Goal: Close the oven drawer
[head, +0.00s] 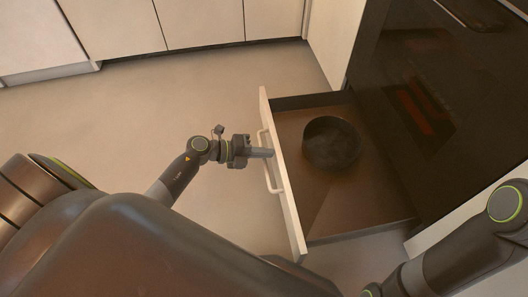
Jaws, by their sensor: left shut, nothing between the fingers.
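The oven drawer (318,205) is pulled out below the dark oven (440,95). Its pale front panel (286,180) has a light bar handle on the outer face. A dark round pan (331,144) sits inside the drawer towards the back. My left gripper (268,153) is shut and empty. Its fingertips are at the outer face of the drawer front, by the handle; I cannot tell whether they touch it. My right arm shows at the lower right, but its gripper is out of view.
White cabinets (200,22) run along the top left. A white cabinet side (335,40) stands beside the oven. The beige floor (150,110) left of the drawer is clear.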

